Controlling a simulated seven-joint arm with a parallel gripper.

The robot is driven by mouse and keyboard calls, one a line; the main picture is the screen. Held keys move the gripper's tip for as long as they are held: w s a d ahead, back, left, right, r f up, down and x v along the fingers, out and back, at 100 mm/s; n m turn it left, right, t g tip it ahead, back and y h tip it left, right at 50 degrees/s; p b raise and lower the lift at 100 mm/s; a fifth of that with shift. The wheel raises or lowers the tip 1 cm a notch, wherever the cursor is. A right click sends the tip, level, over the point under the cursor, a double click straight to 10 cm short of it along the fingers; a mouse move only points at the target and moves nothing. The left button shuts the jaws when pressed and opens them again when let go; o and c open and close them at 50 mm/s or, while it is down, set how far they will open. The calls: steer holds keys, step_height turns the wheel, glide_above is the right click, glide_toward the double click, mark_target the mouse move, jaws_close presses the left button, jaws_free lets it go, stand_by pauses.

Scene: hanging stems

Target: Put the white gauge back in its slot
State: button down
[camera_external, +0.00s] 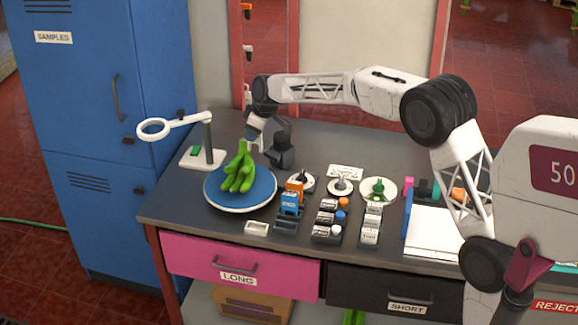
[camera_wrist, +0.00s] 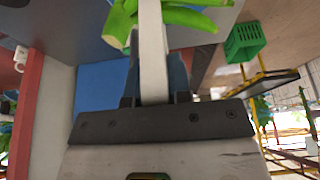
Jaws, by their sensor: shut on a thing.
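My gripper (camera_wrist: 153,85) is shut on a white bar-like piece, which I take to be the white gauge (camera_wrist: 152,45). In the wrist view it stands between the two dark fingers and reaches toward the top edge, in front of green fruit-like fingers (camera_wrist: 190,18). In the outside view my gripper (camera_external: 251,137) is at the back of the table, above and just right of the green bunch (camera_external: 238,174). The gauge is too small there to make out clearly. I cannot tell which opening is its slot.
The green bunch lies on a blue round plate (camera_external: 240,197). Small racks (camera_external: 328,220) and white discs (camera_external: 340,186) fill the middle front. A white tray (camera_external: 433,235) lies right.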

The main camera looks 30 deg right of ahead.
steer(key=s+d+f+m+h, duration=0.1)
steer(key=s+d+m, duration=0.2)
steer(key=d, duration=0.5)
steer(key=s+d+f+m+t+h, duration=0.1)
steer(key=s+d+m, duration=0.2)
steer(key=d, duration=0.5)
steer(key=s+d+f+m+h, duration=0.1)
steer(key=s+d+m, duration=0.2)
steer(key=d, duration=0.5)
steer(key=s+a+f+m+g+h, duration=0.1)
steer(key=s+a+m, duration=0.3)
steer(key=a+m, duration=0.4)
steer(key=s+a+f+m+g+h, duration=0.1)
steer(key=s+a+f+m+g, duration=0.2)
steer(key=a+m, duration=0.5)
steer(key=s+a+f+m+g+h, duration=0.1)
steer(key=s+a+f+m+g, duration=0.1)
steer(key=s+a+m, duration=0.3)
steer(key=shift+a+f+m+g, duration=0.3)
steer(key=shift+a+m+g, duration=0.4)
steer(key=shift+a+m, duration=1.55)
steer(key=shift+d+f+m, duration=0.3)
steer(key=shift+d+m, duration=0.45)
steer(key=shift+d, duration=0.05)
steer(key=shift+f, duration=2.15)
steer(key=shift+f, duration=1.5)
